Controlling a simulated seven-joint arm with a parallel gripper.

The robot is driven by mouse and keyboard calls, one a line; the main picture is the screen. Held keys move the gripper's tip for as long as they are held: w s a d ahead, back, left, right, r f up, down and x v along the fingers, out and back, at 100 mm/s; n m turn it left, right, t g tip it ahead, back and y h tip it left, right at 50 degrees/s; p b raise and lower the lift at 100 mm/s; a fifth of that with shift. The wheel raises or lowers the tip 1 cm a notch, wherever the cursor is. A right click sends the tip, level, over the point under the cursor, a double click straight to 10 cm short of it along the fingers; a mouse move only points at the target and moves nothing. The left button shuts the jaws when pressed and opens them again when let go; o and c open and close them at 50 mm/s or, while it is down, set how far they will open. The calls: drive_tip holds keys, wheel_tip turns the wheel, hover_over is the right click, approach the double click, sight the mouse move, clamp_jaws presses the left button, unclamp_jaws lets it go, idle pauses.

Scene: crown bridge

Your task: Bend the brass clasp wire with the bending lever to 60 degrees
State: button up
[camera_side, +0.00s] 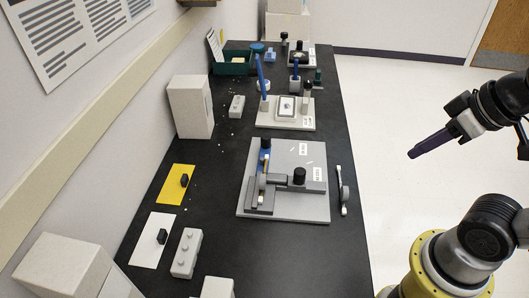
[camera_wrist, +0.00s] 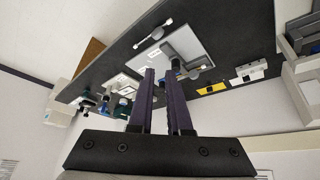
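The bending fixture is a grey plate (camera_side: 312,207) on the black bench, with dark grey blocks and a black knob (camera_side: 299,175) on a grey bar. A blue lever part with a black-topped knob (camera_side: 265,143) stands at its left side. A small brass-coloured strip (camera_side: 262,184), perhaps the clasp wire, shows beside the blue part; its bend angle is too small to tell. My gripper (camera_side: 413,154) is off to the right of the bench, in the air, apart from the fixture. In the wrist view its two purple fingers (camera_wrist: 160,70) are apart with nothing between them, partly covering the fixture.
A grey wrench-like tool (camera_side: 342,192) lies right of the plate. A second fixture (camera_side: 290,125) stands behind. Yellow (camera_side: 171,194) and white (camera_side: 150,246) plates, grey blocks and a white box (camera_side: 190,105) line the left side. The bench's right strip is mostly clear.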

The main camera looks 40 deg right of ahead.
drive_tip(key=shift+o, duration=1.1)
drive_tip(key=shift+r+n, duration=0.3)
drive_tip(key=shift+r, duration=0.1)
drive_tip(key=o, duration=0.5)
drive_tip(key=shift+n, duration=0.4)
drive_tip(key=w+r, duration=0.1)
drive_tip(key=r, duration=0.1)
drive_tip(key=w+r, duration=0.1)
drive_tip(key=r, duration=0.1)
drive_tip(key=shift+w+r, duration=0.2)
drive_tip(key=shift+n, duration=0.5)
drive_tip(key=w+r, duration=0.4)
drive_tip(key=shift+w, duration=0.2)
drive_tip(key=n+g, duration=0.3)
drive_tip(key=g, duration=0.3)
hover_over(267, 136)
wheel_tip(267, 136, down, 18)
wheel_tip(267, 136, down, 14)
drive_tip(key=shift+f, duration=0.1)
